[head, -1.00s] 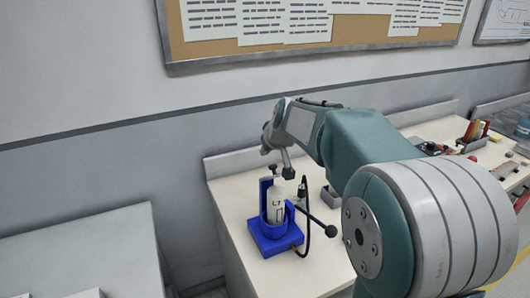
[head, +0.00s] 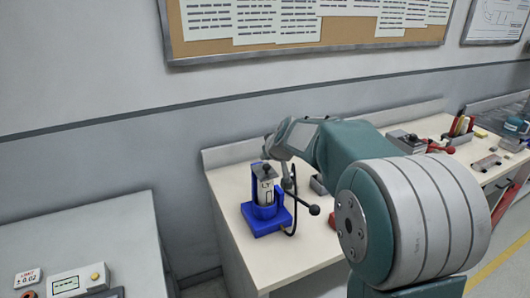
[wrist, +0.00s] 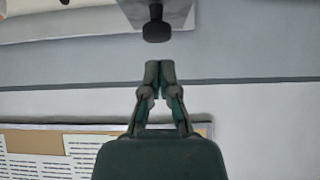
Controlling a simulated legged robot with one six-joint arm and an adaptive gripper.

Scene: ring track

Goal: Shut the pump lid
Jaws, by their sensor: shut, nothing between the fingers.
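The pump stands on the light bench in the head view, with a blue base (head: 264,222), a pale cylinder in a blue holder and a black lever ending in a ball. A grey part with a small dark knob, which looks like the lid (head: 265,172), is at its top; its exact angle is unclear. In the wrist view, a grey piece with a black knob (wrist: 156,28) shows at the top edge, just beyond my fingertips. My gripper (wrist: 159,68) is shut and empty, with a visible gap to the knob. In the head view my wrist is close behind the pump top and partly hidden.
A cable loops beside the pump. A grey bench (head: 90,240) at left carries a limit sign (head: 27,278) and a small display box (head: 77,281). Red-handled tools and boxes lie further right on the pump's bench. The wall and corkboard (head: 300,30) are behind.

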